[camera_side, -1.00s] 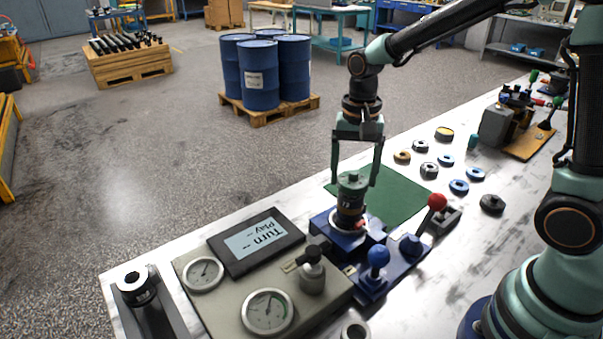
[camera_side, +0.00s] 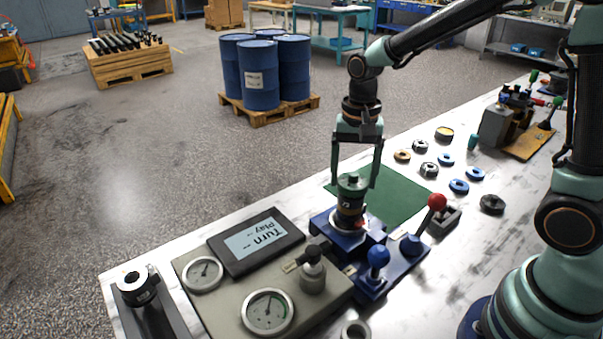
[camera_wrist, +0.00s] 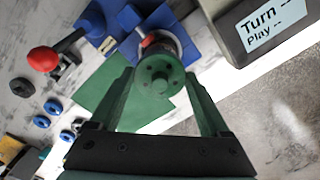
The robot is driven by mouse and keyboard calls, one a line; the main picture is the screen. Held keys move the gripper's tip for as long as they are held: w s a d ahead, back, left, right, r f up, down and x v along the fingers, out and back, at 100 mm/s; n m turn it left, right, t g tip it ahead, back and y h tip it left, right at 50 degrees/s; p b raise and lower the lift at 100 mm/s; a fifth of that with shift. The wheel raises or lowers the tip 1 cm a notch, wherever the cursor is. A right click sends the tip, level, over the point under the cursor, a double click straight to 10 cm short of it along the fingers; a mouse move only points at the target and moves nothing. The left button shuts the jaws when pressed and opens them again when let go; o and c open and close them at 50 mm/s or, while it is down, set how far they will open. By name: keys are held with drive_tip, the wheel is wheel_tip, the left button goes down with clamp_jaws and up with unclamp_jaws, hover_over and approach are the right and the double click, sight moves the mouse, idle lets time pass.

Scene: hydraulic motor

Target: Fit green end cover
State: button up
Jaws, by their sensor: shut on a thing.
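The green end cover (camera_side: 352,183) sits on top of the dark motor body (camera_side: 350,212), which stands upright in a blue fixture (camera_side: 340,233). In the wrist view the cover (camera_wrist: 159,75) shows as a round green disc with small holes and a central hub. My gripper (camera_side: 357,180) points straight down from above, with one finger on each side of the cover. Its fingers also show in the wrist view (camera_wrist: 158,85), shut on the cover. Whether the cover sits flush on the body is hard to see.
A blue-knobbed lever (camera_side: 377,258) and a red-knobbed lever (camera_side: 437,201) stand close to the fixture. A gauge panel (camera_side: 230,290) with a display (camera_side: 257,242) is at left. Several loose rings (camera_side: 459,186) lie right of the green mat (camera_side: 400,197).

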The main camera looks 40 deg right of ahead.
drive_tip(key=shift+f, duration=0.85)
idle(1.6)
drive_tip(key=o, duration=1.6)
drive_tip(key=shift+c, duration=0.2)
drive_tip(key=shift+r, duration=2.7)
